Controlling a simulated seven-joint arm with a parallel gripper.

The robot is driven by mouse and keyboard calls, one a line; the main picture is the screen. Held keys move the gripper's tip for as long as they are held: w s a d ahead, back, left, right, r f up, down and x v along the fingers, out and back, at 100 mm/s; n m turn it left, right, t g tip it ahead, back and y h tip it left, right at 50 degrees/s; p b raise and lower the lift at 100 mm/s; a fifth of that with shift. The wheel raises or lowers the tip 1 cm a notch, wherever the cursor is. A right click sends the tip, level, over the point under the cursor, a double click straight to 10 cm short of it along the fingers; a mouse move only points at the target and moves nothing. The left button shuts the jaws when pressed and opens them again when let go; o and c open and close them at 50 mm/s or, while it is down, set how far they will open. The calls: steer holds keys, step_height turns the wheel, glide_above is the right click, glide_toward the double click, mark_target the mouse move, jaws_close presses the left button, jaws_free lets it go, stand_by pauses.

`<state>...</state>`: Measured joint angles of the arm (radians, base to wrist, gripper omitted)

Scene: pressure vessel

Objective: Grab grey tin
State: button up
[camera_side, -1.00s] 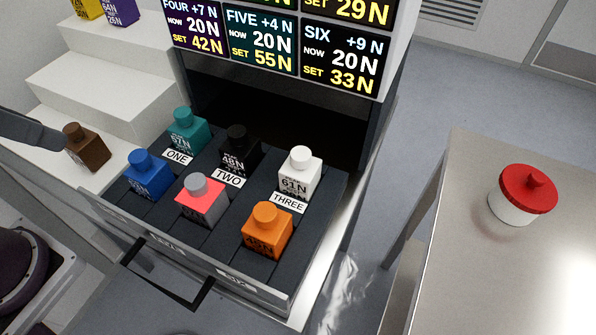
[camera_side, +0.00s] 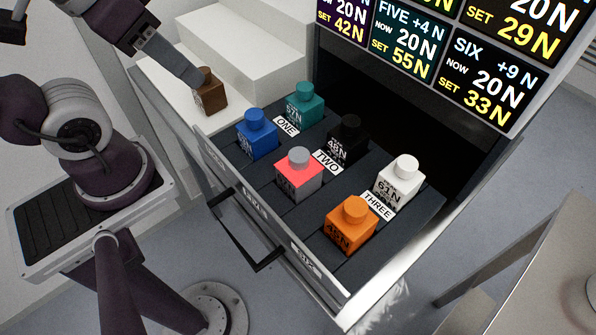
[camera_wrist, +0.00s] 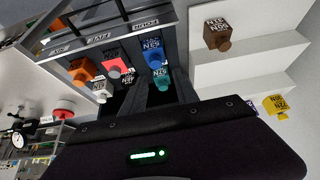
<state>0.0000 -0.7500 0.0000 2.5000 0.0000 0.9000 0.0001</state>
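The grey tin (camera_side: 312,186) has a grey knob and grey side, with pinkish-red top and front faces. It stands upright in the open dark drawer (camera_side: 276,196), between the blue tin (camera_side: 257,141) and the orange tin (camera_side: 350,228). In the wrist view the grey tin (camera_wrist: 113,66) shows at upper left, apart from my gripper. In the side view my gripper (camera_side: 190,74) is at upper left, its tip near the brown tin (camera_side: 210,92), away from the grey one. Contact with the brown tin is unclear.
Teal (camera_side: 304,105), black (camera_side: 347,141) and white (camera_side: 399,181) tins stand behind the front row. The drawer handle (camera_side: 240,235) projects forward. White steps (camera_side: 240,45) stand at the back, a display panel (camera_side: 440,50) above the drawer, a table (camera_side: 555,270) at right.

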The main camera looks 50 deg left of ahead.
stand_by(0.3)
steer(key=o, duration=0.4)
